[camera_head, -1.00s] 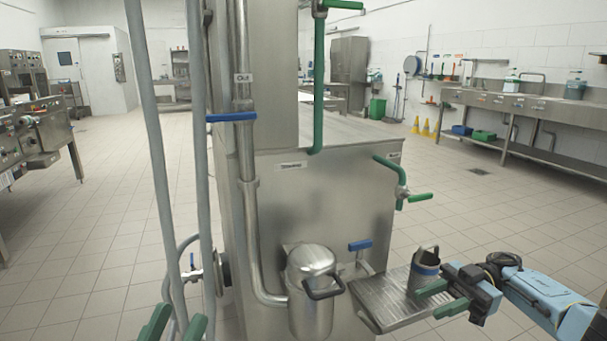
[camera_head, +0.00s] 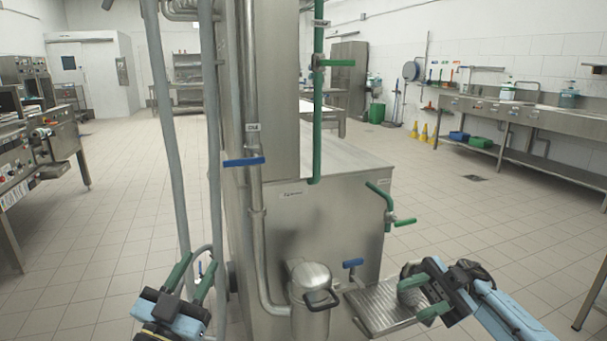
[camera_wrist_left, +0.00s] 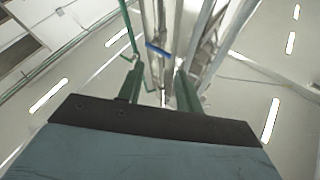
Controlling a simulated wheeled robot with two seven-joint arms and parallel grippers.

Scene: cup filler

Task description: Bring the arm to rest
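My left gripper (camera_head: 192,276) is raised at the lower left, its green fingers pointing up, apart and with nothing between them. In the left wrist view the same gripper (camera_wrist_left: 158,82) shows an empty gap between its fingers. My right gripper (camera_head: 422,297) is over the grooved metal tray (camera_head: 374,310) at the right of the steel machine (camera_head: 325,225). Its green fingers are apart, with a greyish shape between them. I cannot tell whether this is the metal cup or whether the fingers press on it.
A lidded steel canister (camera_head: 311,308) with a dark handle stands in front of the machine. Vertical pipes (camera_head: 175,150) rise just behind my left gripper. Blue-handled valves (camera_head: 244,162) and green-handled valves (camera_head: 404,222) stick out. The tiled floor (camera_head: 110,230) at left is open.

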